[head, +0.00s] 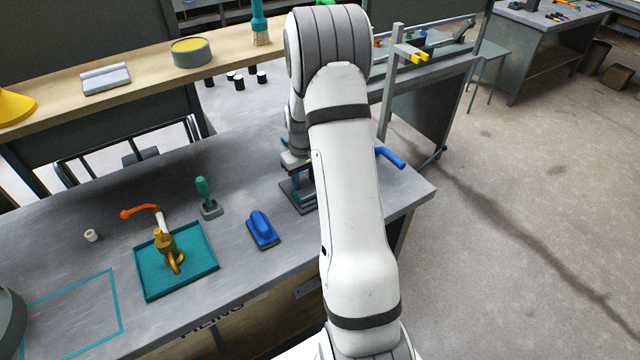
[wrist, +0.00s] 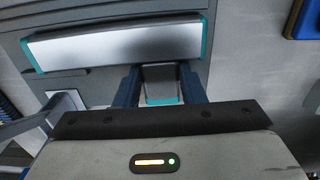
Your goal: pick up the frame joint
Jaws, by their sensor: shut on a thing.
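My gripper shows in the wrist view (wrist: 160,88) as two dark blue fingers closed on a small light grey piece (wrist: 160,74) with a teal lower edge. I cannot tell for sure whether this piece is the frame joint, since most of it is hidden. Just beyond the fingers is a wide grey metal bar with teal ends (wrist: 115,44). In the head view my arm hides most of the gripper, which is over a grey and teal fixture (head: 300,197) on the bench.
A blue block-like tool (head: 262,229) and a green-handled tool (head: 204,192) stand on the bench (head: 110,200) left of the fixture. A small white cup (head: 91,235) is farther left. A blue bar (head: 390,157) sticks out right of my arm. The bench's right end is mostly clear.

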